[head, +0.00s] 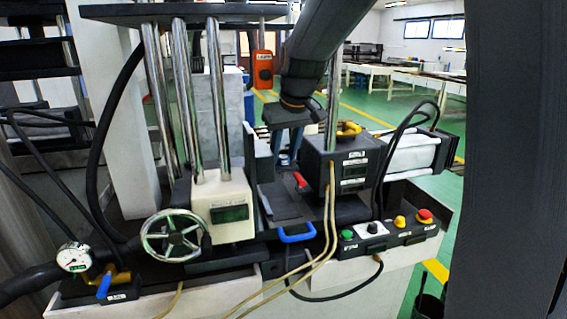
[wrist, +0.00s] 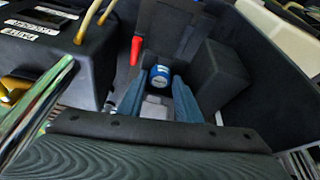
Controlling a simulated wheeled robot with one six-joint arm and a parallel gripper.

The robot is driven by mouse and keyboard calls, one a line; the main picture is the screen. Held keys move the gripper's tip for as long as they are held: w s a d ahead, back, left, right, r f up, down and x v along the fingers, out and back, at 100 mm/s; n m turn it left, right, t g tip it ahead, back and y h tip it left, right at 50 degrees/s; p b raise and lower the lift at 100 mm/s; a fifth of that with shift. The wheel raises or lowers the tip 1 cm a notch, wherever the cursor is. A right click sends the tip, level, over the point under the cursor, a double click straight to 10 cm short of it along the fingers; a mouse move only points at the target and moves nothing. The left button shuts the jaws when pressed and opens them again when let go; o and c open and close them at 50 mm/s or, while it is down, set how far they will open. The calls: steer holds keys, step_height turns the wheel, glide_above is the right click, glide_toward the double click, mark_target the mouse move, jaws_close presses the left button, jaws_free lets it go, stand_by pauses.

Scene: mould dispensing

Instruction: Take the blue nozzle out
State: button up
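The blue nozzle (wrist: 160,76) is a short blue cylinder with a pale label. It shows in the wrist view in a dark recess of the machine, between the far ends of my gripper's fingers. My gripper (wrist: 159,83) has two blue-grey fingers standing apart, one on each side of the nozzle. I see no clear grip on it; whether the fingers touch it cannot be told.
A red handle (head: 300,180) stands beside the recess, also in the wrist view (wrist: 136,49). A dark block (wrist: 219,76) is right of the fingers there. The dark machine block (head: 345,175), chrome columns (head: 217,105), handwheel (head: 174,235) and hoses crowd the area.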

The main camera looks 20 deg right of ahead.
steer(key=c, duration=0.7)
steer(key=shift+r, duration=0.15)
steer(key=shift+r+p, duration=0.8)
steer(key=shift+p, duration=0.05)
steer(key=shift+d+f+b, duration=0.1)
steer(key=shift+f+b, duration=0.2)
steer(key=shift+b, duration=0.35)
steer(key=shift+s+d+y+b, duration=0.15)
steer(key=shift+y+b, duration=0.15)
steer(key=shift+b, duration=0.15)
steer(key=shift+s+f+t+b, duration=0.1)
steer(key=shift+t+b, duration=0.4)
steer(key=shift+b, duration=0.15)
